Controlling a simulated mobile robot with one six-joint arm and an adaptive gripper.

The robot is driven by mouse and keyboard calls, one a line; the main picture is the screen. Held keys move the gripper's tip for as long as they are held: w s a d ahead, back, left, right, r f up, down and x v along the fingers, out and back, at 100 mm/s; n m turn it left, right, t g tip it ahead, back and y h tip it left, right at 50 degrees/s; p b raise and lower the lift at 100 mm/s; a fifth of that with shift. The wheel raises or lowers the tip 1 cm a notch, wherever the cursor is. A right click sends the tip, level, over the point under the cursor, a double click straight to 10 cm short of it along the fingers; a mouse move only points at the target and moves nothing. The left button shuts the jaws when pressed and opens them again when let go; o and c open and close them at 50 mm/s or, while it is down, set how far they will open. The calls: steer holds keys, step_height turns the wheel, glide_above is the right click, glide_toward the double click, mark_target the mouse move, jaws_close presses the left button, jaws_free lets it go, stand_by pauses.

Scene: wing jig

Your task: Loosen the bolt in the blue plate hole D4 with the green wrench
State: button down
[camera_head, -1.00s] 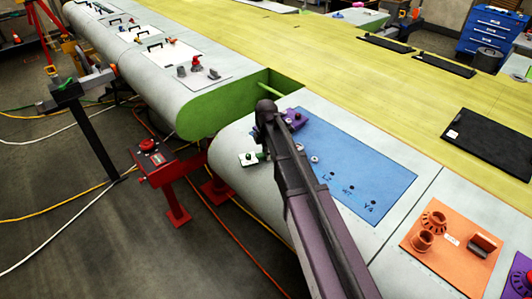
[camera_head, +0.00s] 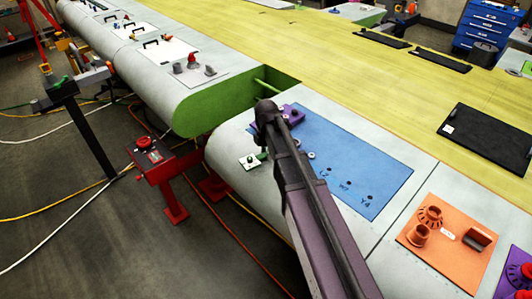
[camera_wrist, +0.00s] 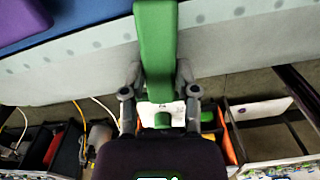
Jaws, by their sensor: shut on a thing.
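The blue plate (camera_head: 362,160) lies on the pale wing surface, with holes down its near side; the labels W7 and Y4 can be read. I cannot make out hole D4 or its bolt; my arm covers part of the plate. In the wrist view my gripper (camera_wrist: 159,98) is shut on the green wrench (camera_wrist: 155,45), whose bar runs away between the fingers to the top edge. The wrench's far end is out of that view. In the head view my gripper is over the plate's far left corner, largely hidden by my arm.
A purple block (camera_head: 292,113) sits at the plate's far left corner. An orange plate with fittings (camera_head: 447,240) is at right. A red stand (camera_head: 160,172) is on the floor beside the wing.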

steer(key=shift+s+d, duration=0.1)
steer(key=shift+s, duration=0.05)
steer(key=shift+s+d+r+n, duration=0.1)
steer(key=shift+s+d+n, duration=0.5)
steer(key=shift+s+n, duration=0.4)
steer(key=shift+d+n, duration=0.15)
steer(key=shift+n, duration=0.15)
steer(key=shift+s+d+r+n, duration=0.1)
steer(key=shift+s+d+n, duration=0.6)
steer(key=shift+s+n, duration=0.15)
steer(key=shift+w+p, duration=0.1)
steer(key=shift+p, duration=0.2)
